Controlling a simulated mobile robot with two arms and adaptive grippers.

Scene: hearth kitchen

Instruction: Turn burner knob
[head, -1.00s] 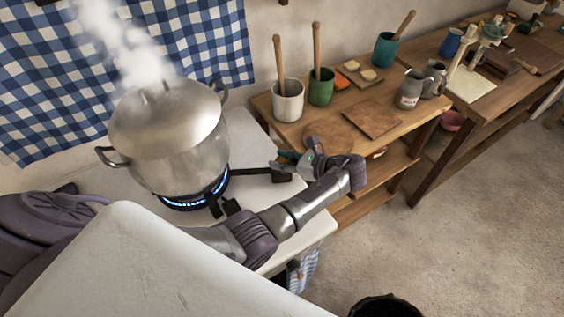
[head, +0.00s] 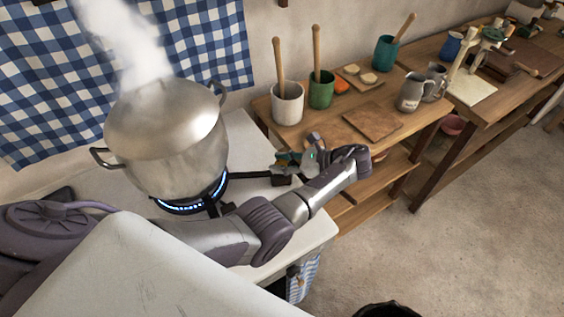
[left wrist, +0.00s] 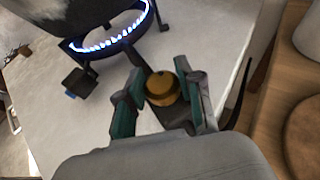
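The burner knob (left wrist: 162,90) is a round brass-coloured cap on a dark fitting, at the end of the burner's dark pipe. In the left wrist view, the teal-lined fingers of my left gripper (left wrist: 160,78) stand on both sides of it. They look parted, with a small gap beside the knob; I cannot tell whether either finger touches it. In the head view my left gripper (head: 284,164) is at the pipe's right end, and the knob is hidden or too small to make out. The burner (head: 190,204) has a blue flame ring under a large lidded pot (head: 165,145). My right gripper is not in view.
The pot steams on the white counter (head: 245,135). Behind my left gripper, a wooden table (head: 300,135) holds a white crock (head: 287,103), a green crock (head: 321,88), boards and mugs. A checked curtain (head: 200,40) hangs behind the pot.

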